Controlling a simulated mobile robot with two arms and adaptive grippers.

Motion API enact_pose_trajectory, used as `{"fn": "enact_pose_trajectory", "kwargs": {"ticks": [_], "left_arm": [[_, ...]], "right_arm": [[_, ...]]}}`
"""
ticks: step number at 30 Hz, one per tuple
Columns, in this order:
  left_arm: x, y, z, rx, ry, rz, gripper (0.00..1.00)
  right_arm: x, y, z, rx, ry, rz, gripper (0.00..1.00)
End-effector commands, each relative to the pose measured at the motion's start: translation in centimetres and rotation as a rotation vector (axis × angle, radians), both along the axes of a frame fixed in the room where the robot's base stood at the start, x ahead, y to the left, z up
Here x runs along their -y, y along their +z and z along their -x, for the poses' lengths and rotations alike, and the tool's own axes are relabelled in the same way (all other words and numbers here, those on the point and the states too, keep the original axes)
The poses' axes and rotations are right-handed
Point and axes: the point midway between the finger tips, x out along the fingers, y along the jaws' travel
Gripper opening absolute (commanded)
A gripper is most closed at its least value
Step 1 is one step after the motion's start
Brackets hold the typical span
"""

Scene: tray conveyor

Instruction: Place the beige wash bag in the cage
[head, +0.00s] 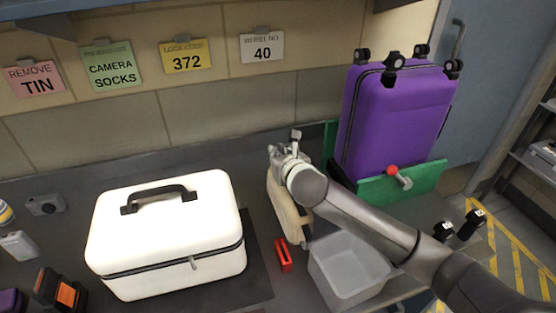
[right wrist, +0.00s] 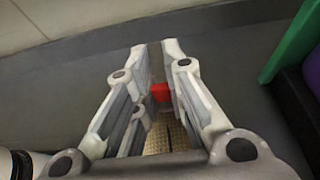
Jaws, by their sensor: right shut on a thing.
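The beige wash bag (head: 287,210) stands on the dark counter in the middle of the head view, partly hidden by my right arm. My right gripper (head: 287,152) is at its top end and is shut on it. In the right wrist view my right gripper's fingers (right wrist: 158,55) are close together, with a small red part (right wrist: 160,92) between them and the beige woven surface of the bag (right wrist: 165,135) below. Whether the bag touches the counter is hard to tell. No cage can be made out. My left gripper is not in view.
A white case (head: 170,240) with a dark handle stands left on a dark mat. A red clip-like item (head: 283,256) and a clear empty bin (head: 345,270) lie in front of the bag. A purple suitcase (head: 395,115) stands in a green holder (head: 425,178) at right.

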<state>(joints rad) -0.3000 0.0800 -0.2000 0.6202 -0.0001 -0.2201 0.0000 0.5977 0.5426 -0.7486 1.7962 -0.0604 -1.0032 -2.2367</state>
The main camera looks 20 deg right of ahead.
Motion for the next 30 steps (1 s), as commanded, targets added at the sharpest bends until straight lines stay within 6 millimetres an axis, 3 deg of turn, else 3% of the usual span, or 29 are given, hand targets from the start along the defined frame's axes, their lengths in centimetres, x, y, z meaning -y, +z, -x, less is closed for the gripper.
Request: {"fn": "enact_pose_trajectory", "kwargs": {"ticks": [3, 13, 14, 19, 30], "left_arm": [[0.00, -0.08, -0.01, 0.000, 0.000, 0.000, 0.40], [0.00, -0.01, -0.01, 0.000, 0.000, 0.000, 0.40], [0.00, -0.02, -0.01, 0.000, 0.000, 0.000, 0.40], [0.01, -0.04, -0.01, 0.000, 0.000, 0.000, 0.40], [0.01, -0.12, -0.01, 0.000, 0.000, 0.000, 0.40]], "right_arm": [[0.03, -1.18, -0.01, 0.002, 0.000, -0.001, 0.00], [0.05, -1.39, -0.03, 0.004, 0.000, 0.000, 0.00], [0.05, -1.60, 0.00, 0.001, -0.001, 0.000, 0.13], [0.05, -1.59, 0.00, 0.000, -0.001, 0.000, 0.33], [0.03, -1.21, 0.04, 0.001, 0.000, 0.000, 0.33]]}}
